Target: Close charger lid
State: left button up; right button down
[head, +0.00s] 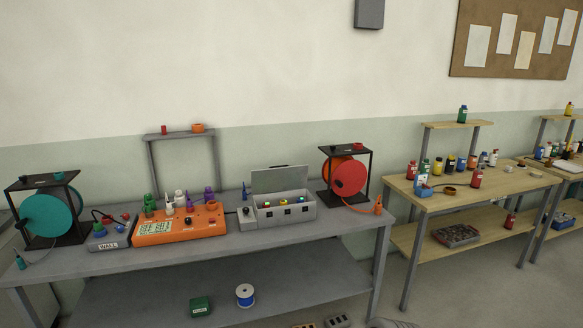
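The charger (287,216) is a grey box on the grey workbench, right of the orange device. Its lid (279,179) stands up, raised at the back edge. Several small coloured items sit in the open bay, with dark square slots along the front face. Neither of my grippers shows in the head view.
On the grey bench (345,217) stand a teal reel (47,217), an orange device (180,227) with small bottles, and a red reel (346,175) right of the charger. A small raised shelf (180,134) stands behind. A wooden bench (490,181) with bottles is at right.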

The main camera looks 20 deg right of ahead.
aim_at(284, 177)
jog(key=z, duration=0.6)
jog(key=i, duration=2.25)
jog(key=u, duration=0.95)
